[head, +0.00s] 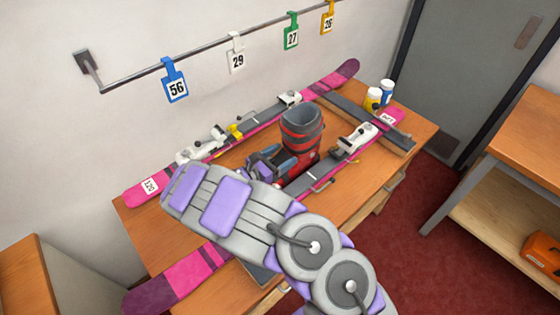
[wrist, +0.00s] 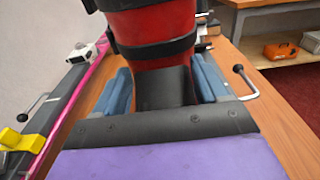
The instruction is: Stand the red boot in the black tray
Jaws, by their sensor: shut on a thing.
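The red boot (head: 301,132), with black straps and a dark cuff, is upright between the two skis on the bench. It also fills the top middle of the wrist view (wrist: 155,40). My gripper (head: 270,165) is shut on the boot's lower front; in the wrist view its blue fingers (wrist: 166,88) lie either side of the dark part. Whether the boot's sole touches the bench is hidden. I cannot clearly make out the black tray; a dark flat piece (head: 258,273) shows partly from under my arm at the bench's front edge.
Pink skis with white bindings (head: 358,137) lie on both sides of the boot on the wooden bench (head: 400,160). A dark bar (head: 360,118) crosses at the far end, near a yellow bottle (head: 373,99) and a blue-and-white bottle (head: 387,92). Numbered tags (head: 175,80) hang above.

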